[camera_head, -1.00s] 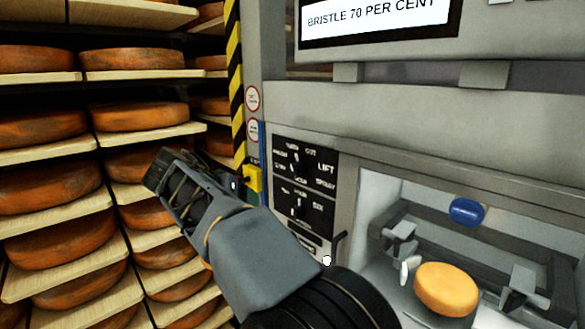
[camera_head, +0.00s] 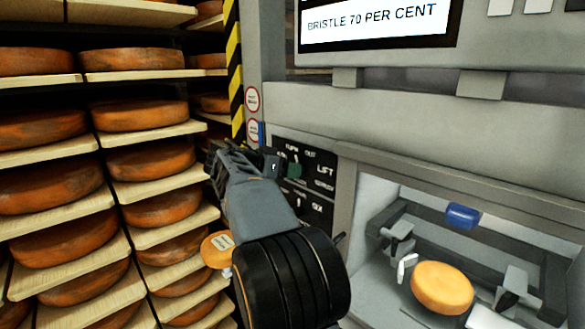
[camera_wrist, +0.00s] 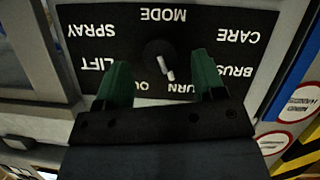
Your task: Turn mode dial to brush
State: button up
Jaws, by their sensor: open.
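The mode dial (camera_wrist: 157,52) is a dark round knob on a black panel (camera_wrist: 90,22), seen upside down in the wrist view. Its white pointer is toward the TURN OUT lettering. The BRUSH lettering (camera_wrist: 233,71) is to the right, partly covered by a finger. My gripper (camera_wrist: 160,66) is open, with one green finger on each side of the dial; I cannot tell whether they touch it. In the head view my gripper (camera_head: 283,167) is at the upper part of the panel (camera_head: 326,160) and hides the dial.
Shelves of cheese wheels (camera_head: 138,116) stand at the left, close to my arm. A striped post (camera_head: 234,75) borders the machine. At the right, an open bay holds a yellow cheese wheel (camera_head: 441,288) between clamps. A display (camera_head: 375,20) reads BRISTLE 70 PER CENT.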

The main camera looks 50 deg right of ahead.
jog(key=shift+p+x, duration=0.3)
jog(key=shift+x, duration=1.15)
jog(key=shift+c, duration=0.2)
jog(key=shift+a, duration=0.1)
jog(key=c, duration=0.9)
jog(key=shift+o, duration=0.2)
jog(key=shift+w+n+g+h+b, duration=0.1)
jog(key=shift+n+g+h+b, duration=0.1)
jog(key=shift+n+g, duration=1.05)
jog(key=shift+n+g+h+b, duration=0.2)
jog(key=shift+n+g, duration=0.45)
jog(key=shift+n, duration=1.2)
